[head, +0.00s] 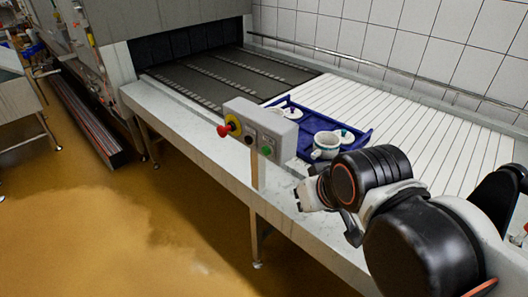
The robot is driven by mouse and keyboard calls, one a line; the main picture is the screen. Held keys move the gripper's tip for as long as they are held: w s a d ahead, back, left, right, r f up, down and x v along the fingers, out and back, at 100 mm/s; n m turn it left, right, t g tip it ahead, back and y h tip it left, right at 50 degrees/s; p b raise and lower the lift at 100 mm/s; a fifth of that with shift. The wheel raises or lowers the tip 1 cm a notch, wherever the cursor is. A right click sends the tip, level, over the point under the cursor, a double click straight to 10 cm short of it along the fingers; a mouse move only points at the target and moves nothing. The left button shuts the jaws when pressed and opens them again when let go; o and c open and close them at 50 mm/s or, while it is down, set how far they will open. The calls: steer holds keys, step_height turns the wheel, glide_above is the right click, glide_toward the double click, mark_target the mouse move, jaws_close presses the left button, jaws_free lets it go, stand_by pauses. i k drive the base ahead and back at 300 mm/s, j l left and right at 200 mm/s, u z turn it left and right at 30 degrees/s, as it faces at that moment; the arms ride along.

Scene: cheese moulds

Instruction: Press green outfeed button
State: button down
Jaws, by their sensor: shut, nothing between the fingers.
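The green button (266,150) sits at the right end of a grey control box (284,133) on a post at the conveyor's front edge. The same box carries a red emergency knob on a yellow ring (229,127) at its left end and a dark button (249,136) in the middle. My gripper (303,196) is to the right of and below the box in the picture, apart from the green button.
A blue tray (364,137) with white moulds, one a cup-like pot (326,145), rests on the conveyor behind the box. White slats (455,150) run right; a dark belt (205,80) leads into a machine tunnel. The yellow-brown floor (110,235) in front is clear.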

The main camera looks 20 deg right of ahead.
mark_target(266, 151)
steer(key=j+z, duration=0.2)
steer(key=j, duration=1.3)
steer(key=j+z, duration=0.15)
steer(key=j, duration=1.3)
steer(key=k+l, duration=0.1)
steer(key=l, duration=0.1)
